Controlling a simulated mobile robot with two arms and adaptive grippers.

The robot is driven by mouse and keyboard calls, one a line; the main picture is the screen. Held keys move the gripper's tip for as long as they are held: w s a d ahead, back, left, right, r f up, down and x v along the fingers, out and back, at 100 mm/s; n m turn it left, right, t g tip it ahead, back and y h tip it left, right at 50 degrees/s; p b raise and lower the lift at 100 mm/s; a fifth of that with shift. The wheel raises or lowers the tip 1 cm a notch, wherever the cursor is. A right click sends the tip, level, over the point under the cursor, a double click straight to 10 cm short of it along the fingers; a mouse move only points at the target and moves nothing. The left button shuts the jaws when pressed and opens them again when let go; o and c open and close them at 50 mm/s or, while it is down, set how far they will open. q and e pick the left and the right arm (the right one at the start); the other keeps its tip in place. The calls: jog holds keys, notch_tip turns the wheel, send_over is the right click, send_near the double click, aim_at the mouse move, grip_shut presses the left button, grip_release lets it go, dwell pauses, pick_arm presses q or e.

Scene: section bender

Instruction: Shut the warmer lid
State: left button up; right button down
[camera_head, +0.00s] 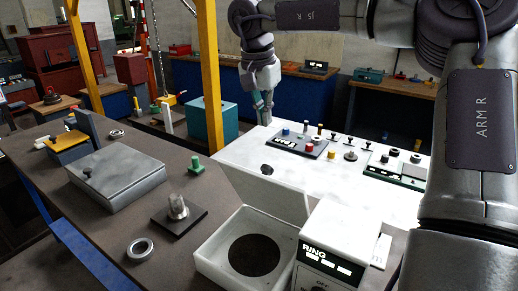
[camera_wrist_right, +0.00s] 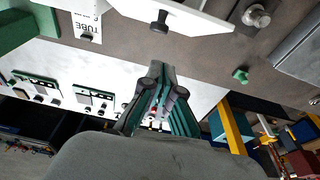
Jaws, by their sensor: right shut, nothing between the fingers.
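The warmer appears to be the open white box (camera_head: 211,262) with a dark round plate (camera_head: 254,255) inside, at the bottom middle of the head view. A white panel (camera_head: 262,194), which looks like its lid, stands raised at the box's back side. It has a black knob (camera_head: 267,169); the panel (camera_wrist_right: 190,16) and knob (camera_wrist_right: 160,22) also show at the top of the wrist view. My right gripper (camera_head: 264,115) is shut and empty, pointing down beyond the raised panel and apart from it. Its fingers (camera_wrist_right: 158,78) fill the middle of the wrist view. My left gripper is not in view.
A white unit labelled RING (camera_head: 325,251) stands right of the box. Switch panels (camera_head: 299,143) sit on the white worktop (camera_head: 240,150). Left are a grey lidded case (camera_head: 120,170), a metal cylinder on a plate (camera_head: 178,207), a ring (camera_head: 140,249) and a green knob (camera_head: 196,164).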

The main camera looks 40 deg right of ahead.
aim_at(263, 174)
jog(key=f, duration=0.1)
jog(key=s+f+p, duration=0.1)
jog(key=f, duration=0.2)
jog(key=shift+s+f, duration=0.2)
jog(key=shift+s, duration=0.05)
jog(key=f, duration=0.1)
jog(key=d+f+p, duration=0.1)
jog(key=w+f, duration=0.1)
jog(key=f, duration=0.1)
jog(key=shift+d+p, duration=0.15)
jog(key=shift+p, duration=0.2)
jog(key=shift+s+a+f+p, duration=0.2)
jog(key=shift+a+f+p, duration=0.4)
jog(key=shift+a+f, duration=0.15)
jog(key=shift+s+a+f, duration=0.1)
jog(key=shift+s+a, duration=0.1)
jog(key=shift+a, duration=0.25)
jog(key=shift+s+a+f, duration=0.1)
jog(key=shift+s+a, duration=0.05)
jog(key=shift+a, duration=0.3)
jog(key=shift+a+f+p, duration=0.1)
jog(key=shift+a+p, duration=0.1)
jog(key=shift+p, duration=0.1)
jog(key=shift+d+f, duration=0.1)
jog(key=shift+f, duration=0.05)
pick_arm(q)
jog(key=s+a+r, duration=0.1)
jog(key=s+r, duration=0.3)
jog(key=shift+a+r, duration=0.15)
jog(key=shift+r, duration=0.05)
